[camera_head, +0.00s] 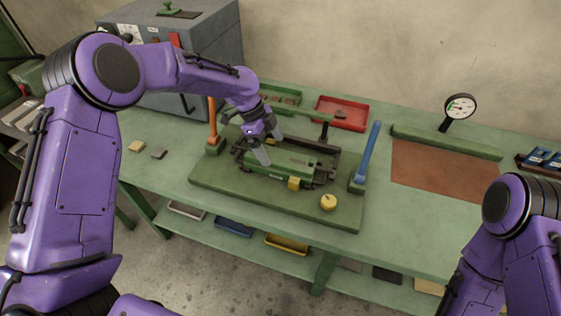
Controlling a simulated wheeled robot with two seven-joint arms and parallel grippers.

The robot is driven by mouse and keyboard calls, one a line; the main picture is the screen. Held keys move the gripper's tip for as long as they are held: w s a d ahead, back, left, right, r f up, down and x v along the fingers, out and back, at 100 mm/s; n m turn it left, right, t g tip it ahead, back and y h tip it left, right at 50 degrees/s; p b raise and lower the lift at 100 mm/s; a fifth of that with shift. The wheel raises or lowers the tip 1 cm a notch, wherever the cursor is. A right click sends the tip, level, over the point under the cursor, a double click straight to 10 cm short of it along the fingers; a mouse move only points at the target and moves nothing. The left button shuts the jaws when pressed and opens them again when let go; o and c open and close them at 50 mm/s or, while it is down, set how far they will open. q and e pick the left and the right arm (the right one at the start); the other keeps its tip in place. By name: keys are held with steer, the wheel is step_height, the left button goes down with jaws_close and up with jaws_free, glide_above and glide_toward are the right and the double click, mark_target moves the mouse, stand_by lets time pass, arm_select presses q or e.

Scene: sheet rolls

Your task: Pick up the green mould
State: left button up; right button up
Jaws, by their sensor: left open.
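The green mould (290,164) is a long green block lying in a dark frame on the green base plate (215,184) in the middle of the bench. My left gripper (270,149) is over the left end of the mould, pointing down, with its grey fingers apart. One finger hides part of that end, and I cannot tell whether it touches the mould. My right arm shows at the lower right, but its gripper is out of view.
An orange lever (212,123) and a blue lever (368,151) stand upright on either side of the frame. A yellow knob (328,202) sits at the plate's front. A red tray (342,112) lies behind, and a dial gauge (460,107) stands at the right.

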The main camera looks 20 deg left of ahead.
mark_target(278, 155)
arm_select(q)
steer(key=shift+s+d+f, duration=0.1)
steer(key=shift+d+f, duration=0.25)
steer(key=x, duration=0.1)
steer(key=p+x, duration=0.1)
steer(key=x, duration=0.1)
steer(key=p+x, duration=0.1)
steer(key=shift+w+f, duration=0.4)
steer(key=shift+s+d+f, duration=0.1)
steer(key=shift+f, duration=0.3)
steer(key=c, duration=1.7)
steer(key=shift+r, duration=0.25)
